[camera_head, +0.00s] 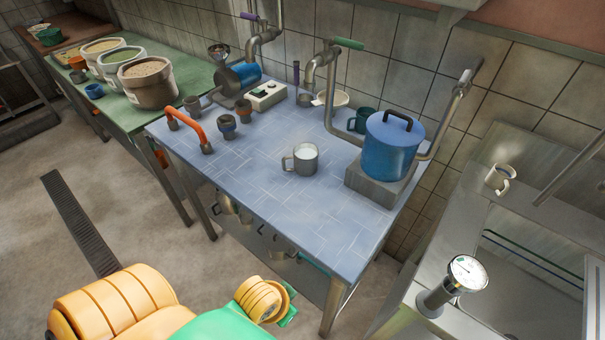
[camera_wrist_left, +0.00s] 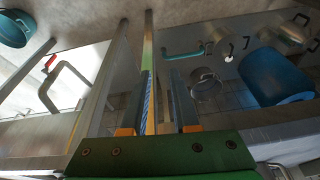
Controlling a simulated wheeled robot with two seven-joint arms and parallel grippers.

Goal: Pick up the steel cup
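A grey steel-looking cup (camera_head: 302,159) with a handle on its left and white liquid inside stands upright on the blue tiled table (camera_head: 250,190), left of the blue pot. Another grey cup (camera_head: 193,105) stands at the table's far left. My left arm comes in at the bottom of the head view, short of the table's front edge; its fingers do not show clearly there. In the left wrist view my left gripper (camera_wrist_left: 160,103) has its two fingers apart with nothing held between them. I cannot identify the cup in that view. My right gripper is not in view.
A blue lidded pot (camera_head: 391,146) stands on a block at the table's right. An orange curved handle (camera_head: 188,130) rises at the left edge. Pipes run along the back. The front of the tabletop is clear.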

